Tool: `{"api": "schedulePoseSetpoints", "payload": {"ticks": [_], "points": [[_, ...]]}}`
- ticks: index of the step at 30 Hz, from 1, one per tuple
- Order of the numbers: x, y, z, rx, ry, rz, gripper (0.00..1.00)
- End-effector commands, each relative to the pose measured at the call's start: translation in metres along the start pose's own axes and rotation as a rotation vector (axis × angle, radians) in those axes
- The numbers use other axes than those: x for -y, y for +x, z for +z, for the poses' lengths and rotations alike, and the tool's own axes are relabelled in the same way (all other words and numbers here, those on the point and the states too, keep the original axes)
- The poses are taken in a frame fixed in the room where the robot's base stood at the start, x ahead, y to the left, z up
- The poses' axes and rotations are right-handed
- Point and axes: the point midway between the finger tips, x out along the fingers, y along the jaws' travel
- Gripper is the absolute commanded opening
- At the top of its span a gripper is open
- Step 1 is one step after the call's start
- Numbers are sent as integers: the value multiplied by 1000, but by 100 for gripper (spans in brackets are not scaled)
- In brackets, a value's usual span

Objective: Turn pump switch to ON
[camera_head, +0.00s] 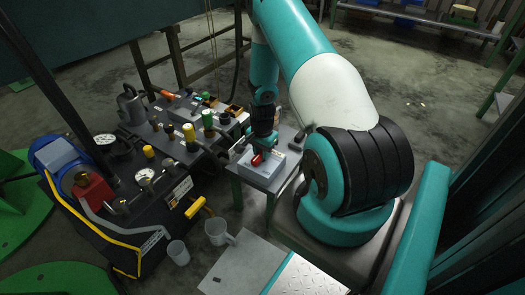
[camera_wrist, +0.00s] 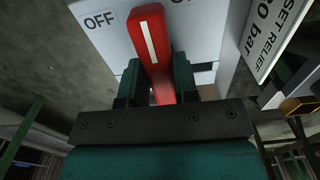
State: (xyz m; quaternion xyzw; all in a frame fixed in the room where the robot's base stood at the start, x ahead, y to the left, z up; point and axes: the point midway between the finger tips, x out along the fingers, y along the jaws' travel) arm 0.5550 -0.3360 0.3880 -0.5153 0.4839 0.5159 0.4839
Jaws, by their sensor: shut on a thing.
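The pump switch is a red handle (camera_wrist: 148,32) with a white stripe, on a light grey panel (camera_wrist: 210,40). Its stripe points up and slightly left, between the OFF label (camera_wrist: 100,20) and a partly cut-off ON label (camera_wrist: 180,2). My gripper (camera_wrist: 157,78) has a dark finger on each side of the handle and is shut on it. The handle's lower end is partly hidden between the fingers. In the head view the red handle (camera_head: 257,159) shows on the grey switch box (camera_head: 268,172), with my gripper (camera_head: 263,143) just above.
The box stands on a small table (camera_head: 259,184). A machine with gauges and yellow and green knobs (camera_head: 190,133) stands close on its left.

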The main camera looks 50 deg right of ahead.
Motion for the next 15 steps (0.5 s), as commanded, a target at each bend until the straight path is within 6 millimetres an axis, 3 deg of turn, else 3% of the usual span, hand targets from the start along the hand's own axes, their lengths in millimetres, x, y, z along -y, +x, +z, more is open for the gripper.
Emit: {"api": "schedulePoseSetpoints", "payload": {"ticks": [3, 4, 6, 15], "points": [[1, -1, -1, -2, 4, -3, 4], [1, -1, -1, -2, 4, -3, 35], [1, -1, -1, -2, 3, -2, 51], [0, -2, 0, -1, 1, -1, 53]]}}
